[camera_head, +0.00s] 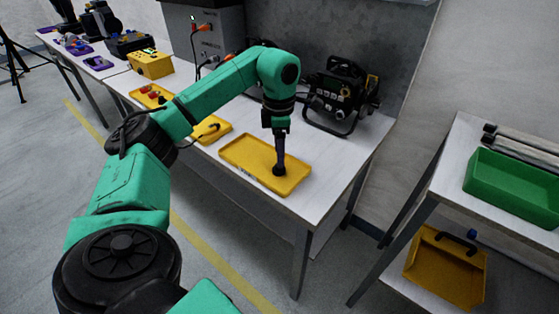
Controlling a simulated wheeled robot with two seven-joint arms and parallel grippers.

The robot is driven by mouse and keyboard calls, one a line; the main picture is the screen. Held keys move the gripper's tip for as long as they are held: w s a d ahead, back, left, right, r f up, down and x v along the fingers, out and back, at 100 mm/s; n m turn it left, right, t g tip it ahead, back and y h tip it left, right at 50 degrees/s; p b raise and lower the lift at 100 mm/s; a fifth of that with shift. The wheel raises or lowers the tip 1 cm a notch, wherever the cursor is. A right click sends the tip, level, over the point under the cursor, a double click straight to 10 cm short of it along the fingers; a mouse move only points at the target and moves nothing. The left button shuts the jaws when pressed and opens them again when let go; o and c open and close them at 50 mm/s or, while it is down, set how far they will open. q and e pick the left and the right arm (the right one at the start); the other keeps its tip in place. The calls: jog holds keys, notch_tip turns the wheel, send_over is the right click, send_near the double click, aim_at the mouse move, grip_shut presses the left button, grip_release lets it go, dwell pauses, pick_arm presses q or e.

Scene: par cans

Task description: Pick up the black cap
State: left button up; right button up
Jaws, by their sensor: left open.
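My left gripper (280,158) points straight down over the yellow tray (241,145) near the front edge of the white table. Its jaws are open, though the gap between the fingers is too small to make out. A small dark round shape, probably the black cap (279,171), is right at the fingertips, low over the tray floor. I cannot tell whether the fingers are around it or just above it. My right gripper is not in view.
A black-framed device (340,95) stands behind the tray. A smaller yellow tray (222,127) lies to its left, with a yellow box (151,64) farther back. A green bin (512,187) sits on the right table, above a yellow bin (440,275).

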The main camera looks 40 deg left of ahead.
pick_arm(q)
jog(key=f, duration=0.3)
jog(key=shift+s, duration=0.25)
jog(key=shift+w+f, duration=0.1)
jog(key=shift+f, duration=0.25)
jog(key=shift+r, duration=0.1)
grip_shut()
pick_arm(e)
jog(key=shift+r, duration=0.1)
pick_arm(q)
notch_tip(320, 180, up, 20)
jog(key=p, duration=0.7)
jog(key=shift+p, duration=0.4)
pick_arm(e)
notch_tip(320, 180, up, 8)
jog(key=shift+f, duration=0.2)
